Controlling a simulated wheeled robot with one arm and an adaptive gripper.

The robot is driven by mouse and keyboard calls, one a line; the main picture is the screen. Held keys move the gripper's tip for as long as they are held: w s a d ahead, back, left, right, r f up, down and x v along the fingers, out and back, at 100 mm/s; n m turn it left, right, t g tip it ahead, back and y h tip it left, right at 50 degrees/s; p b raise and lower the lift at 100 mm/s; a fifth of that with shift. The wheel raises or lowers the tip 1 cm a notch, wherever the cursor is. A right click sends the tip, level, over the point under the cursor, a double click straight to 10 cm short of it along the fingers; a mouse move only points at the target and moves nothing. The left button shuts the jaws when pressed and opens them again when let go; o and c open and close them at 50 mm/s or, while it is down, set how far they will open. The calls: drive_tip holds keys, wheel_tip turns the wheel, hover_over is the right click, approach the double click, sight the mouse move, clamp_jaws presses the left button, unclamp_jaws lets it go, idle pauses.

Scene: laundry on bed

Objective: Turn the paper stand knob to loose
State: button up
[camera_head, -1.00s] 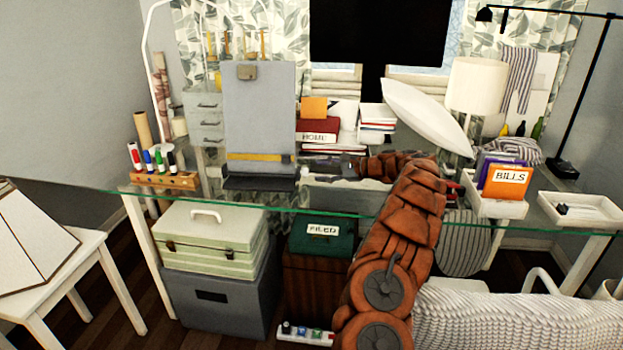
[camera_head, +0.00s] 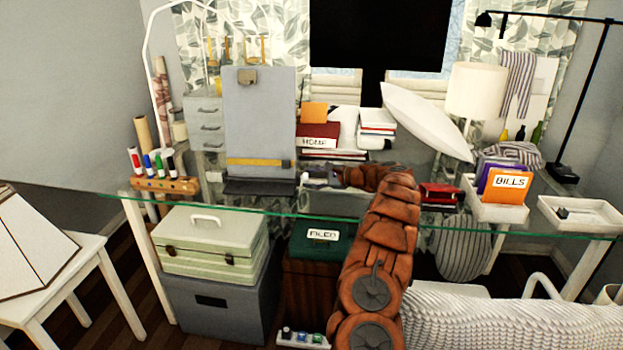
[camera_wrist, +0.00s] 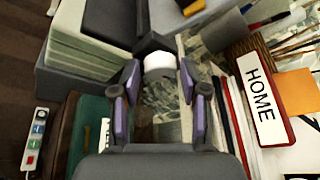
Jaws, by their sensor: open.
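The paper stand (camera_head: 260,125) is a grey upright board with a clip on top, a yellow strip across it and a dark base, on the glass desk (camera_head: 110,190). Its white knob (camera_head: 304,178) sticks out at the right side of the base. In the wrist view, the white knob (camera_wrist: 159,65) lies between and slightly beyond my two fingertips. My gripper (camera_wrist: 159,80) is open, with a finger on each side of the knob and visible gaps. In the head view, my gripper (camera_head: 325,181) is small, dark and partly hidden by my arm.
Books and a red HOME box (camera_head: 317,136) stand behind my gripper. A marker rack (camera_head: 165,184) is left of the stand. A red box (camera_head: 440,195) and the BILLS tray (camera_head: 490,208) are to the right. A green file box (camera_head: 320,243) is below the glass.

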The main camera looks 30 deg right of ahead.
clamp_jaws()
idle(0.3)
drive_tip(key=shift+f+b, duration=0.1)
drive_tip(key=shift+b, duration=0.3)
